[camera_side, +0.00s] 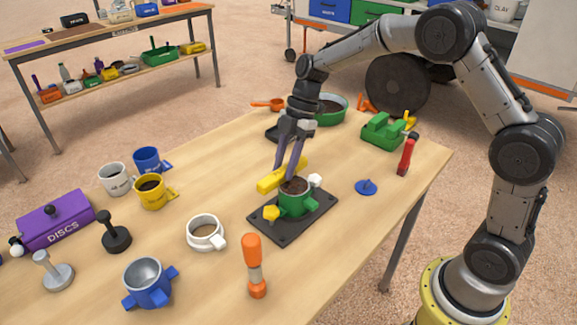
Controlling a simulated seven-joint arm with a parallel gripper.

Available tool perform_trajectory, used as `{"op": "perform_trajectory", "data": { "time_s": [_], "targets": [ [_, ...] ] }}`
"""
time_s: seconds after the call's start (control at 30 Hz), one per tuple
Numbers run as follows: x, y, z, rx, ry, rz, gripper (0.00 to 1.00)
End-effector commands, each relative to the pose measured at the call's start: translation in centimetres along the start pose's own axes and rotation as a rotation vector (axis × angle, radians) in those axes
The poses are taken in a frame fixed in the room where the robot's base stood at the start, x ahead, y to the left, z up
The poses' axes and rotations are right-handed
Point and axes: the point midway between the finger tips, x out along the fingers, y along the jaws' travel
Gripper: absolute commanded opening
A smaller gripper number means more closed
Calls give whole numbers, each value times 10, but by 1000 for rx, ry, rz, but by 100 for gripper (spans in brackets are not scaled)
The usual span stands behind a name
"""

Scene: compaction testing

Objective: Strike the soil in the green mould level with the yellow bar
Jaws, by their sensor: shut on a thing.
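The green mould (297,206) stands upright on a dark base plate (277,231), and dark soil (294,185) shows at its top. My gripper (285,173) has its purple fingers shut on the yellow bar (268,184). The bar is at the far side of the mould's rim, near its height. I cannot tell whether the bar touches the rim or the soil. The fingers hide the middle of the bar and part of the rim.
A yellow knob (271,213) and a white knob (315,180) are beside the mould. A white cup (205,233) is to the left, an orange-handled tool (254,266) in front, and a blue disc (366,187) to the right. A green pan (330,110) stands behind.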

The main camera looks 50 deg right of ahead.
Motion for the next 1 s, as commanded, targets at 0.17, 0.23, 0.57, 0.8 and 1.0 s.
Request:
{"op": "perform_trajectory", "data": {
  "time_s": [0.17,0.23,0.57,0.8,1.0],
  "targets": [
    [3,-1,2,3,-3,-5,0],
    [3,-1,2,3,-3,-4,0],
    [-21,0,-8,1,-2,1,0],
    [-27,0,-11,2,-1,-1,0],
    [-27,0,-11,1,-1,0,0]
  ]
}}
